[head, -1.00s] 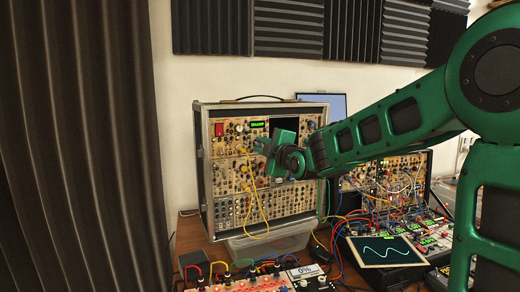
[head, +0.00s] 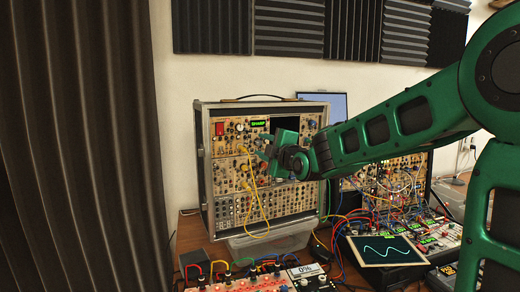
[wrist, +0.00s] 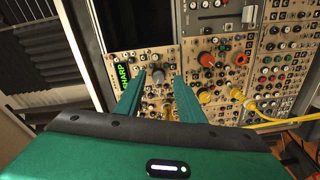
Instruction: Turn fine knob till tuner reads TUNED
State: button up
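The tuner display (head: 258,124) near the top of the rack case reads SHARP in green. It also shows in the wrist view (wrist: 122,76), turned sideways. A small grey knob (wrist: 157,76) sits just right of the display in the wrist view, between my fingertips as seen there. Its label is too small to read, so I cannot tell whether it is the fine knob. My gripper (wrist: 159,80) is open, with its two green fingers spread and pointing at the panel. I see no clear contact with the knob. In the head view my gripper (head: 264,150) hides part of the panel.
A larger orange knob (wrist: 206,59) stands to the right of the fingers in the wrist view. Yellow patch cables (wrist: 250,105) hang from the panel close by. The rack case (head: 204,170) stands on a cluttered table with more modules and cables in front.

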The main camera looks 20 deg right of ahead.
jog(key=s+d, duration=0.1)
jog(key=s, duration=0.8)
jog(key=shift+s+d, duration=0.2)
jog(key=s+d+f+m+g+h, duration=0.4)
jog(key=s+d+f+m+g, duration=0.6)
jog(key=s+d+f, duration=0.6)
jog(key=s+f+m+g, duration=0.2)
jog(key=s+f+m, duration=0.1)
jog(key=s, duration=0.4)
jog(key=s+f+m+g+y, duration=0.1)
jog(key=s+f+m+g, duration=0.2)
jog(key=s+m, duration=0.2)
jog(key=s+f+m+g, duration=0.2)
jog(key=s+m, duration=0.3)
jog(key=s, duration=0.6)
jog(key=shift+s+f+g, duration=0.25)
jog(key=shift+f+g, duration=0.05)
jog(key=shift+f, duration=0.35)
jog(key=shift+a, duration=0.1)
